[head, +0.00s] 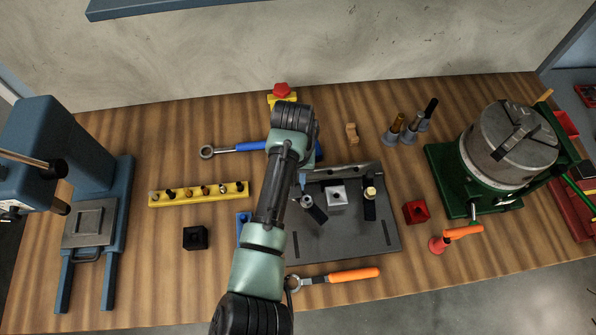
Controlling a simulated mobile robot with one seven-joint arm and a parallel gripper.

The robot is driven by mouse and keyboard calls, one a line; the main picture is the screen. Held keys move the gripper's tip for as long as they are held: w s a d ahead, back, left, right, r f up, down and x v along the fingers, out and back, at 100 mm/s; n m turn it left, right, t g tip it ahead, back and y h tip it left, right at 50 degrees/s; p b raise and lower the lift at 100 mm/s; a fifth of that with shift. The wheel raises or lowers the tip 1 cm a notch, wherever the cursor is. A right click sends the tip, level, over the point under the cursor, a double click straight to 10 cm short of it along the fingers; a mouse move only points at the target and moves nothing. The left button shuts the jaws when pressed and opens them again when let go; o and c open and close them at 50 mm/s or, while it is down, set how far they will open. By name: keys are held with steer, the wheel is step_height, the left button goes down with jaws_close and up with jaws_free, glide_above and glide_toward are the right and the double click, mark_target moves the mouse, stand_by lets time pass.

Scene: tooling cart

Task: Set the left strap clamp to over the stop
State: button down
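A dark fixture plate (345,240) lies in the middle of the bench, with a grey rail (350,172) along its back edge. A silver block with a dark hole (336,198) sits near the rail. The left strap clamp (316,212) is a dark bar, tilted, left of the block and apart from it; its light stud end (306,201) is beside my arm. The right strap clamp (369,209) stands right of the block with a brass-coloured nut. I cannot make out the stop. My arm hides most of my gripper (302,180), which is above the plate's left back part; its fingers are unclear.
Left are a yellow rack of bits (198,194), a black block (195,237) and a blue press (98,205). An orange-handled wrench (340,276) lies in front of the plate. A red block (415,211) and a green-based chuck (505,155) are right.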

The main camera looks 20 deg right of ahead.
steer(key=s+a+n+p, duration=0.1)
steer(key=n+p, duration=0.1)
steer(key=n, duration=0.1)
steer(key=a+n+p, duration=0.1)
steer(key=n+p, duration=0.1)
steer(key=n, duration=0.2)
steer(key=s+n+p, duration=0.1)
steer(key=n+p, duration=0.1)
steer(key=n, duration=0.2)
steer(key=shift+s+a+r, duration=0.1)
steer(key=shift+s+a, duration=0.25)
steer(key=shift+a, duration=0.05)
steer(key=shift+p, duration=0.3)
steer(key=c, duration=0.7)
jaws_free()
steer(key=shift+s, duration=0.1)
step_height(320, 180, up, 13)
steer(key=shift+f+b, duration=0.1)
steer(key=shift+b, duration=1)
